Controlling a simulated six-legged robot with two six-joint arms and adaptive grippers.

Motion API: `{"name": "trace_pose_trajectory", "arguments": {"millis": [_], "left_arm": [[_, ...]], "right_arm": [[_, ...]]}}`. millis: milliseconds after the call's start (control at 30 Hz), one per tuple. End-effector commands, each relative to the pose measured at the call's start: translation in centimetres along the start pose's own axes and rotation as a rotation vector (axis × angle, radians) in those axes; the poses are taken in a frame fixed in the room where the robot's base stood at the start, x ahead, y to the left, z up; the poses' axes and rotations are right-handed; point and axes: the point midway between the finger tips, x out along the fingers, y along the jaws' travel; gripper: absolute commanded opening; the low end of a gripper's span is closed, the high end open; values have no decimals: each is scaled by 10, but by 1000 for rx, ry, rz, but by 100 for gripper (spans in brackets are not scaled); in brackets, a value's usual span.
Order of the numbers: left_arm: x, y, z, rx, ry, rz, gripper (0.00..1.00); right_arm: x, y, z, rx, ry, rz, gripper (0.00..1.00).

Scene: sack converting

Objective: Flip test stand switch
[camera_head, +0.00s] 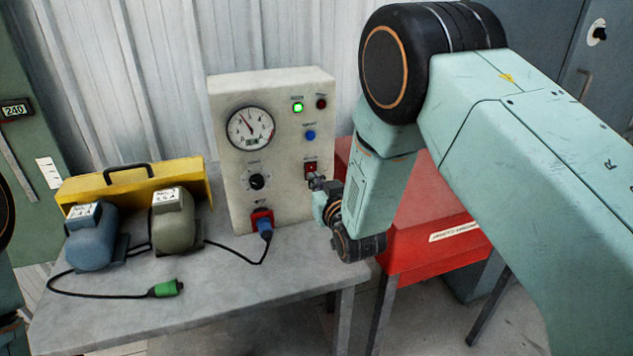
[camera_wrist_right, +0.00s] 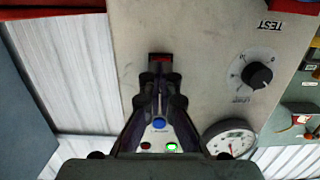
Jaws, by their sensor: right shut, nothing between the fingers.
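The test stand (camera_head: 290,95) is a beige upright box on the grey table. It carries a round gauge (camera_head: 251,128), a lit green lamp (camera_head: 298,107), a dark red lamp (camera_head: 321,103), a blue button (camera_head: 310,135) and a black knob (camera_head: 257,181). The red switch (camera_head: 310,167) sits low on the right of its face. My right gripper (camera_head: 317,181) is shut and empty, its tips at the switch's lower edge. In the right wrist view the switch (camera_wrist_right: 160,57) shows just past the fingertips (camera_wrist_right: 160,75); contact cannot be told. My left gripper is out of view.
A blue plug (camera_head: 265,228) sits in the red socket below the knob. Its cable runs to the olive motor (camera_head: 173,222), beside a blue motor (camera_head: 91,240).

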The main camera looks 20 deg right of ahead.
Motion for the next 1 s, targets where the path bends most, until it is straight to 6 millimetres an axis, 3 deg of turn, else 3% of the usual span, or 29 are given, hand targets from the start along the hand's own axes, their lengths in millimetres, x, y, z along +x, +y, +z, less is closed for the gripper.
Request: {"name": "trace_pose_trajectory", "arguments": {"millis": [267,433,1000], "left_arm": [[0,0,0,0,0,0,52],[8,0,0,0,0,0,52],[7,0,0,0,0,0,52]], "right_arm": [[0,0,1,0,0,0,0],[11,0,7,0,1,0,0],[12,0,6,-1,2,-1,0]]}}
